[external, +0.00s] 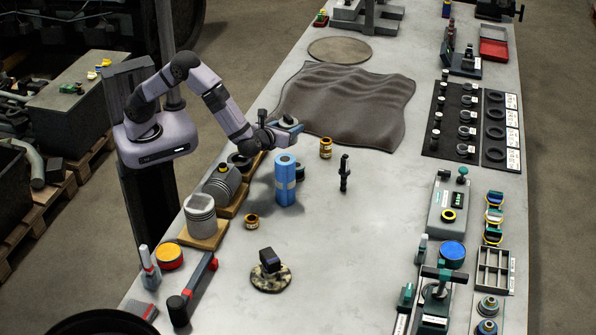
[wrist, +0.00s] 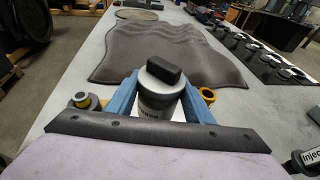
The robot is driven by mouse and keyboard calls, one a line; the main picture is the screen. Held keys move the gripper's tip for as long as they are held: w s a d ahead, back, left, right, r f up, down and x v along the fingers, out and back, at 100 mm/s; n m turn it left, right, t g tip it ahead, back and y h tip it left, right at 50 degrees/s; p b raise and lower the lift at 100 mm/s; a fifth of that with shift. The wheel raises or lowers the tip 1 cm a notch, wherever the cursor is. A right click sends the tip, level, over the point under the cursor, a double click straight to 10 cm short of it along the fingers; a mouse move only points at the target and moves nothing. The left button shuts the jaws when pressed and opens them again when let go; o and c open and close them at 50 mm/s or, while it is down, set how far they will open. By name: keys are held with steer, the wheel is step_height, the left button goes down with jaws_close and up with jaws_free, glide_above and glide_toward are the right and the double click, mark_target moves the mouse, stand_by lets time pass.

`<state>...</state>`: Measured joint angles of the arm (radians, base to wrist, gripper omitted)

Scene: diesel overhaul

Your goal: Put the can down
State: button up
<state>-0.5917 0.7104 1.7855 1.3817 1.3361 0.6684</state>
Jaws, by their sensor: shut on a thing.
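The can (wrist: 155,104) is a pale grey and white cylinder with a black cap and dark lettering, upright in the wrist view. My gripper (wrist: 162,86) has a blue finger on each side of it and is shut on it. In the external view my gripper (external: 288,124) is above the bench, near the front edge of the dark cloth. The can is mostly hidden there, with only a small dark part showing between the fingers. Its underside is hidden, so I cannot tell whether it touches the bench.
A blue roll (external: 286,185) stands close below my gripper. A grey cloth (external: 350,100) lies behind. Pistons on wooden blocks (external: 203,237) are at left.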

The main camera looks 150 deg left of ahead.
steer(key=shift+f+p, duration=0.55)
steer(key=shift+f, duration=2.45)
steer(key=shift+f, duration=0.15)
steer(key=o, duration=1.2)
steer(key=shift+c, duration=0.2)
steer(key=b+v, duration=0.2)
steer(key=v, duration=0.4)
steer(key=shift+v, duration=0.75)
